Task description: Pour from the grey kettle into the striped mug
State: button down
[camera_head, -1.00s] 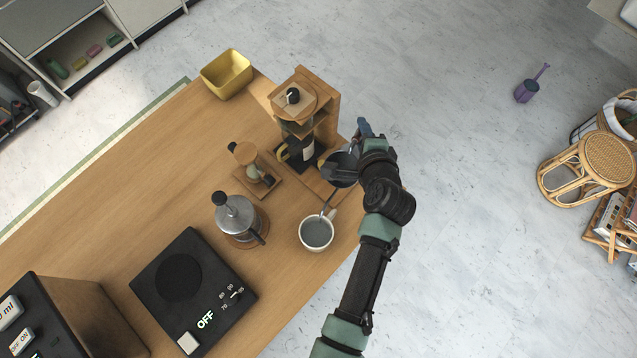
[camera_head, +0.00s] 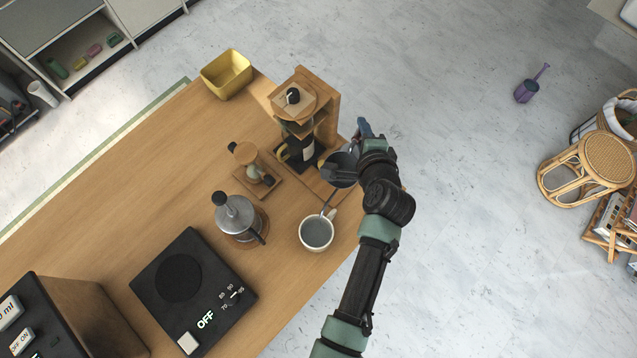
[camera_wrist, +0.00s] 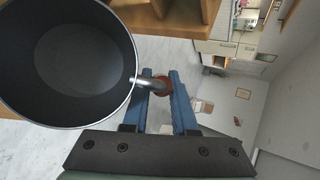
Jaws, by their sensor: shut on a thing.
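The grey kettle (camera_head: 338,168) is held by its handle in my gripper (camera_head: 364,133), close to the table's right edge. In the wrist view my gripper (camera_wrist: 170,104) is shut on the kettle's handle, and the kettle (camera_wrist: 72,105) fills the left side, its dark open top facing the camera, with a grey surface inside. The mug (camera_head: 316,233) stands upright on the table, below the kettle in the head view, with grey contents inside. Its outer side shows pale; I cannot make out stripes. The kettle's thin spout reaches down to above the mug's rim.
A wooden dripper stand (camera_head: 318,105) stands just left of the kettle. A yellow bin (camera_head: 227,82) is at the back.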

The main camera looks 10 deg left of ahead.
jog(key=shift+w, duration=0.15)
jog(key=shift+w+d+f+g, duration=0.15)
jog(key=shift+f+g, duration=0.15)
jog(key=shift+f, duration=0.15)
jog(key=shift+w+f+g, duration=0.1)
jog(key=shift+f+g, duration=0.2)
jog(key=shift+f, duration=0.15)
jog(key=shift+s+r+p, duration=0.1)
jog(key=shift+r+p, duration=0.05)
jog(key=shift+p, duration=0.15)
jog(key=shift+r+t, duration=0.3)
jog(key=shift+s, duration=0.1)
dwell(0.4)
jog(key=shift+s+r, duration=0.1)
jog(key=shift+r, duration=0.3)
jog(key=shift+t, duration=0.3)
jog(key=shift+s+a+r, duration=0.15)
jog(key=shift+a+r, duration=0.05)
jog(key=shift+r, duration=0.2)
